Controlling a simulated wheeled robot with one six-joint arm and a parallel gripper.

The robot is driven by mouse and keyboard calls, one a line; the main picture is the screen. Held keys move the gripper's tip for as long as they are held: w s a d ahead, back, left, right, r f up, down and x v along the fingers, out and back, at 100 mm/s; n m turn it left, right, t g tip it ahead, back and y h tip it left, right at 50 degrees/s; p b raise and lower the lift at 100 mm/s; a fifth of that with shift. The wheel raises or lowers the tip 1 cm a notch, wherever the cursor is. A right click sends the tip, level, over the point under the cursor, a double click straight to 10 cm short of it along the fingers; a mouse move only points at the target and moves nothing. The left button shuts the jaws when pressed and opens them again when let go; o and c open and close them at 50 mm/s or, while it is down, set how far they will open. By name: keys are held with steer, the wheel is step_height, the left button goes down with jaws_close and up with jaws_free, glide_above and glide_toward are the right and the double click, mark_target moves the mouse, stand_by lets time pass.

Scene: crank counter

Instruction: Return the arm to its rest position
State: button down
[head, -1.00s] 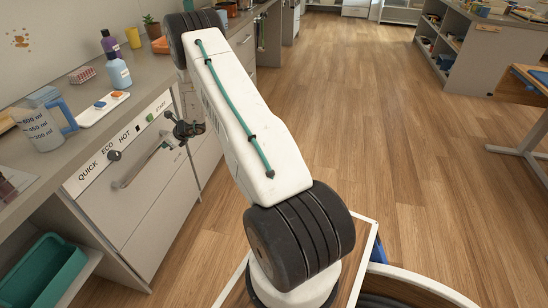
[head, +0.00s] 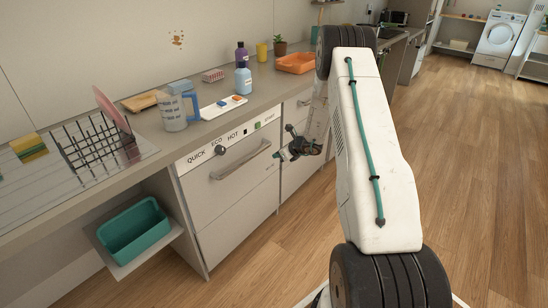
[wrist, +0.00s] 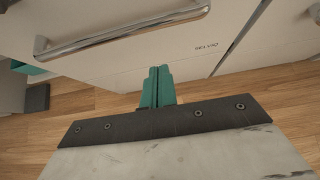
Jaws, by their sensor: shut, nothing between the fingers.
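My gripper (wrist: 158,85) shows in the wrist view as two green fingers pressed together, with nothing between them. In the head view my gripper (head: 283,155) is small and dark, in front of the counter fronts, just right of the dishwasher's handle. My white arm rises at the right and bends down toward the counter. The dishwasher (head: 228,180) has a closed front with a bar handle (head: 241,161), a knob and the labels QUICK, ECO and HOT. The handle also shows at the top of the wrist view (wrist: 125,33), apart from the fingers.
On the counter stand a measuring jug (head: 172,112), a blue bottle (head: 243,79), a white tray (head: 212,112) with tablets, an orange tray (head: 296,63) and a dish rack (head: 88,150). A teal bin (head: 133,231) sits on a low shelf. Wooden floor is clear at the right.

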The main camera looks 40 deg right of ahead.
steer(key=v, duration=0.5)
steer(key=shift+s+d+r, duration=0.15)
steer(key=shift+s, duration=0.2)
steer(key=s+a+r+n+g+y, duration=0.3)
steer(key=s+a+r+n+g, duration=0.1)
steer(key=s+a+r+n, duration=0.6)
steer(key=s+a+r+n+g+y, duration=0.2)
steer(key=s+a+r+n+g, duration=0.3)
steer(key=a+n, duration=0.55)
steer(key=s+a+r+n+h, duration=0.2)
steer(key=s+a+r+n, duration=0.2)
steer(key=s+r, duration=0.2)
steer(key=s+a+r+n+h, duration=0.3)
steer(key=s+r, duration=0.3)
steer(key=s, duration=0.5)
steer(key=s+a+r+n+h, duration=0.2)
steer(key=s+a+r+n, duration=0.2)
steer(key=s, duration=0.5)
steer(key=shift+s+a+r+n+t+h, duration=0.2)
steer(key=shift+a+r+n+t+h, duration=0.15)
steer(key=shift+r+n, duration=0.6)
